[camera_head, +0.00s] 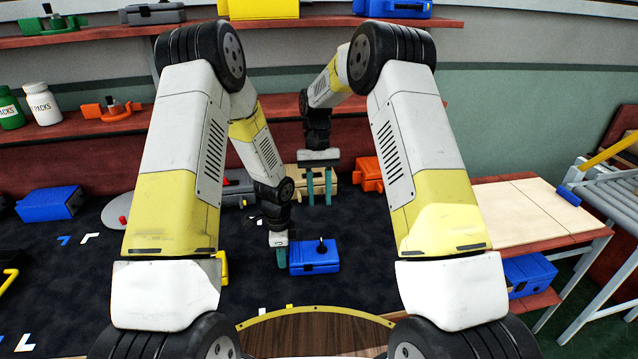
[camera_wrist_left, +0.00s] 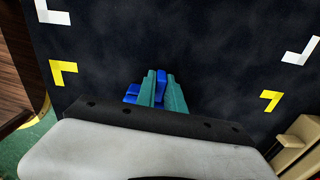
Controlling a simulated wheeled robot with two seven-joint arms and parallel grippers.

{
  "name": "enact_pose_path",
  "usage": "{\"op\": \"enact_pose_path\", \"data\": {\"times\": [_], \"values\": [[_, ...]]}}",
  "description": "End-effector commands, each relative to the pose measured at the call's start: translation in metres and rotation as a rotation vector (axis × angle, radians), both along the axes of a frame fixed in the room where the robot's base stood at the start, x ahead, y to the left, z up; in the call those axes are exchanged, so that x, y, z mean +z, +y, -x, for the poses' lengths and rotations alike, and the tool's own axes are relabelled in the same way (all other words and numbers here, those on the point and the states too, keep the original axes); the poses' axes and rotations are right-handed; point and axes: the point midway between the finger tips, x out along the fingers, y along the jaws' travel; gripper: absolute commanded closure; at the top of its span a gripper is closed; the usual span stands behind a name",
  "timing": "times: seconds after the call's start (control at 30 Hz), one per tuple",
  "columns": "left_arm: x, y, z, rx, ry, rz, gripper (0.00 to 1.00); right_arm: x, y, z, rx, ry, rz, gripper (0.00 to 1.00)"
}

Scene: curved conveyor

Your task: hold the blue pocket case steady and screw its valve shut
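The blue pocket case (camera_head: 308,262) is in the lower middle of the head view, with a dark upright valve (camera_head: 321,245) on top. My left gripper (camera_head: 281,262) is at the case's left side. In the left wrist view its teal fingers (camera_wrist_left: 161,100) are close together with a blue part of the case (camera_wrist_left: 161,78) between them, so it looks shut on the case. Most of the case is hidden there behind the gripper body. My right gripper (camera_head: 319,198) hangs behind and above the case, pointing down, its two fingers apart with nothing between them.
A beige case (camera_head: 291,180) and an orange case (camera_head: 368,174) stand behind the right gripper. Another blue case (camera_head: 48,204) lies at the far left. A yellow object (camera_head: 222,268) is left of the left gripper. The dark mat right of the held case looks clear.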

Motion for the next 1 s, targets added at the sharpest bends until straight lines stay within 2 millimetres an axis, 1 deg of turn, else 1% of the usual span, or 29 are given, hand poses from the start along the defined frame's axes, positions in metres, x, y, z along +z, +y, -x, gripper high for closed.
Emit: {"op": "enact_pose_path", "data": {"times": [0.03,0.1,0.13,0.4,0.47,0.53,0.67,0.9,1.0], "values": [[0.000,0.000,0.000,0.000,0.000,0.000,0.78,0.000,0.000,0.000,0.000,0.000,0.000,0.69],[0.000,0.000,0.000,0.000,0.000,0.000,0.64,0.000,0.000,0.000,0.000,0.000,0.000,0.69],[0.000,0.000,0.000,0.000,0.000,0.000,0.62,0.000,0.000,0.000,0.000,0.000,0.000,0.69],[0.000,0.000,0.000,0.000,0.000,0.000,0.62,0.000,0.000,0.000,0.000,0.000,0.000,0.69],[0.003,0.000,-0.001,0.000,-0.001,0.001,0.62,0.000,0.000,0.000,0.000,0.000,0.000,0.69],[0.009,0.000,-0.001,0.001,-0.003,0.001,0.62,0.000,0.000,0.000,0.000,0.000,0.000,0.69],[0.030,0.000,-0.001,0.002,-0.004,0.002,0.62,0.000,0.000,0.000,0.000,0.000,0.000,0.69],[0.082,0.000,-0.002,0.002,-0.005,0.002,0.62,0.000,0.000,0.000,0.000,0.000,0.000,0.69],[0.099,0.000,-0.001,0.002,-0.003,0.001,0.62,0.000,0.000,0.000,0.000,0.000,0.000,0.69]]}}
